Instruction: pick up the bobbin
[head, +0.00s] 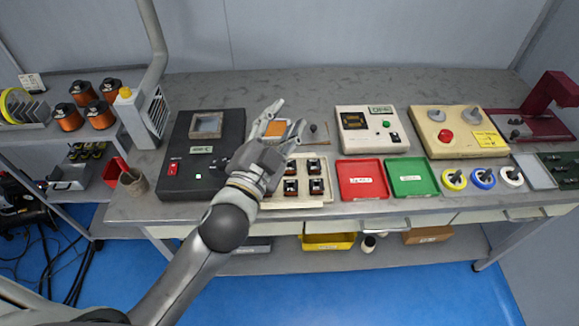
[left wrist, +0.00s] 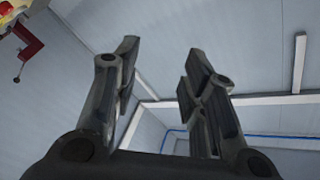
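Several small dark bobbins with copper-coloured middles, one of them this bobbin (head: 316,187), stand in a cream tray (head: 300,203) near the table's front edge. The forearm and gripper cover part of the tray's left side. My left gripper (head: 291,113) is open and empty above the table, behind the tray, pointing toward the back. In the left wrist view the same gripper (left wrist: 160,62) shows its two fingers apart with only wall between them. My right gripper is not in view.
A black machine (head: 203,158) stands left of my gripper. A red tray (head: 362,180) and a green tray (head: 411,178) lie to the right, with a cream box (head: 371,131) behind. Large copper spools (head: 68,118) stand on the left shelf. The table's back is largely clear.

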